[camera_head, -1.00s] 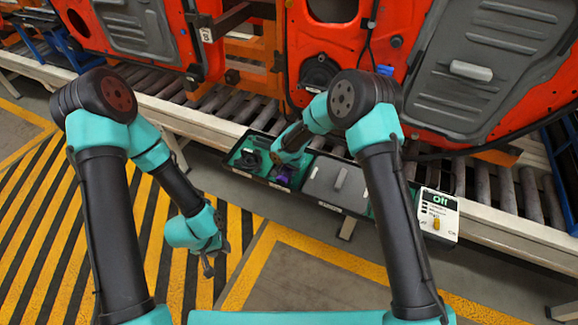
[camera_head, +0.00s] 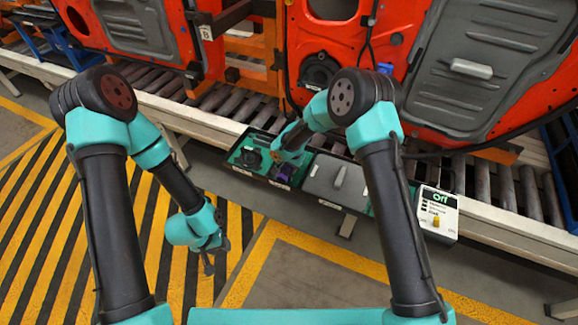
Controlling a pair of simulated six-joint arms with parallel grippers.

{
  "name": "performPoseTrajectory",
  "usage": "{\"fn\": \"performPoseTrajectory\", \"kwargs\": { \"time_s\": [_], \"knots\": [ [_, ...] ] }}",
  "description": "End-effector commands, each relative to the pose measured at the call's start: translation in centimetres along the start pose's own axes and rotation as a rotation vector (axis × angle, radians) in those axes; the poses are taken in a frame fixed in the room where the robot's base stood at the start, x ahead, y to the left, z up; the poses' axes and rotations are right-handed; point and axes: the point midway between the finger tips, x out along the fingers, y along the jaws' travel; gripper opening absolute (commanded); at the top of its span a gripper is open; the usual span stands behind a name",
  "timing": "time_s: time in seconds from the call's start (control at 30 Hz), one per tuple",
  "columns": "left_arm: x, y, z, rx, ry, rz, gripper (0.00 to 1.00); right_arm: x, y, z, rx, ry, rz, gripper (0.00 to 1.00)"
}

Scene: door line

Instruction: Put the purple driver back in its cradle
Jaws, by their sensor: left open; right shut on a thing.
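The purple driver (camera_head: 284,171) shows as a small dark purple shape under my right gripper (camera_head: 280,160), in the second compartment from the left of the tool tray (camera_head: 268,181). My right gripper is shut on it. The fingertips and most of the driver are hidden by my wrist, so I cannot tell whether it rests in the cradle. My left gripper (camera_head: 208,261) is open and empty, hanging low over the striped floor, well left of the tray.
A dark tool (camera_head: 249,158) lies in the leftmost green compartment. A grey lidded compartment (camera_head: 336,182) is right of the driver. A white control box (camera_head: 437,214) with a yellow knob stands at the right end. Red door panels (camera_head: 300,50) stand behind on the roller conveyor (camera_head: 225,100).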

Motion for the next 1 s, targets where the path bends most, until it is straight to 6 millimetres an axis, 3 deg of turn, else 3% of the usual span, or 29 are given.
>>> {"fn": "performPoseTrajectory", "kwargs": {
  "time_s": [0.33,0.37,0.63,1.0],
  "knots": [
    [0.00,0.00,0.00,0.000,0.000,0.000,0.43,0.59,0.24,0.17,0.001,-0.005,0.003,0.00],
    [0.00,0.00,0.00,0.000,0.000,0.000,0.43,0.60,0.25,0.18,0.001,-0.006,0.004,0.49],
    [0.00,0.00,0.00,0.000,0.000,0.000,0.43,0.45,0.19,0.13,0.001,-0.004,0.003,0.75],
    [0.00,0.00,0.00,0.000,0.000,0.000,0.43,0.13,0.17,0.11,0.001,-0.004,0.003,0.76]
  ]
}}
